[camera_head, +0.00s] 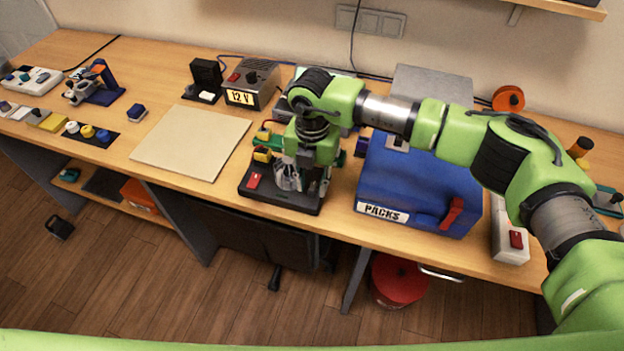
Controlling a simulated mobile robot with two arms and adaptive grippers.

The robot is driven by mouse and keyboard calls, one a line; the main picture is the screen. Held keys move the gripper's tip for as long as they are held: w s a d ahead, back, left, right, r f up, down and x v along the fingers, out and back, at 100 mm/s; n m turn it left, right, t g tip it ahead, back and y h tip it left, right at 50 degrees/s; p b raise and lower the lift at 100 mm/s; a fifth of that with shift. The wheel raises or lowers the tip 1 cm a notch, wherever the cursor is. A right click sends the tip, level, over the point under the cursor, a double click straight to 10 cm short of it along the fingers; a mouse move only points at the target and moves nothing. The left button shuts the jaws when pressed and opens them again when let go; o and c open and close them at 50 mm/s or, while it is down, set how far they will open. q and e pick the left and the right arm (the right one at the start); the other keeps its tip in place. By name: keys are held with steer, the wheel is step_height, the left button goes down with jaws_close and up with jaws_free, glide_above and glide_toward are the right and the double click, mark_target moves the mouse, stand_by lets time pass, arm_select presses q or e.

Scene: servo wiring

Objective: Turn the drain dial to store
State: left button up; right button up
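My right gripper (303,188) points down over a black device (276,198) at the table's front edge, right of the cream mat. This device carries a red switch (254,181) and yellow and red parts on its left side. I cannot make out a drain dial or a "store" mark; my gripper covers much of the device's right side. The fingers are small and overlap the device, so I cannot tell whether they are open, shut or touching a dial. My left gripper is not in view.
A blue box marked PACKS (410,185) with a red lever stands close right of the gripper. A 12 V supply (250,85) stands behind the device. The cream mat (190,142) is bare. Small coloured parts (88,131) lie at the left. A white block with a red switch (508,230) stands right.

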steer(key=shift+f, duration=0.35)
jaws_close()
